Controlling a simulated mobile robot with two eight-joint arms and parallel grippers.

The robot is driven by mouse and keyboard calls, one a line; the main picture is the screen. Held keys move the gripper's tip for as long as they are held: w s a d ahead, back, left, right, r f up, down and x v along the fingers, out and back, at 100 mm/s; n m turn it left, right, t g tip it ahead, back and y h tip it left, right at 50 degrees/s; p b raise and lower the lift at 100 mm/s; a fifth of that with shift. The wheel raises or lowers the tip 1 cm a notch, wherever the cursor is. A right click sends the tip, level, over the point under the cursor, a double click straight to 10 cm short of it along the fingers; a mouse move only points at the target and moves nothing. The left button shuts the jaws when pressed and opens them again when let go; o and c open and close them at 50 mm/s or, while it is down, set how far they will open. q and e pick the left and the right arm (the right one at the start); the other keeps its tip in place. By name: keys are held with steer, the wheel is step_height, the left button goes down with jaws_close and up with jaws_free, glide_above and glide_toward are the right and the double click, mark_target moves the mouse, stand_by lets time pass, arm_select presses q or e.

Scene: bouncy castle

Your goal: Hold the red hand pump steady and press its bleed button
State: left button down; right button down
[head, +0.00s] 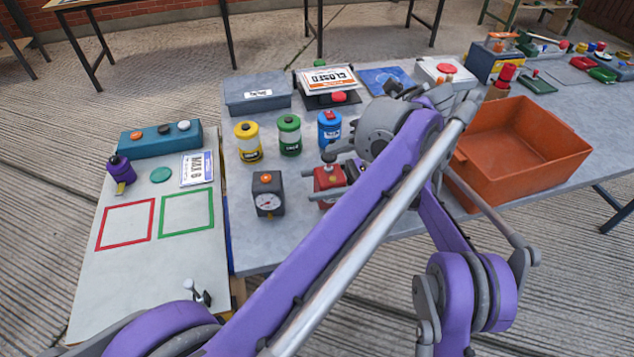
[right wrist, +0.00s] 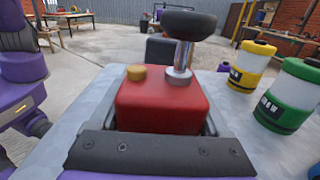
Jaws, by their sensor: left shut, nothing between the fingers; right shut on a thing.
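The red hand pump (head: 325,182) stands on the grey table in the head view, partly behind my arm. The right wrist view shows its red body (right wrist: 162,100), a metal post with a black knob (right wrist: 189,24), and the small yellow bleed button (right wrist: 136,73) beside the post. My right gripper (head: 310,186) is shut on the pump body, one finger along each side.
A black gauge box (head: 268,195) stands left of the pump. Yellow (head: 248,143), green (head: 289,136) and blue (head: 329,127) canisters stand behind. An orange bin (head: 525,145) is at right. A white board (head: 100,275) with red and green squares lies left.

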stand_by(0.3)
jaws_free()
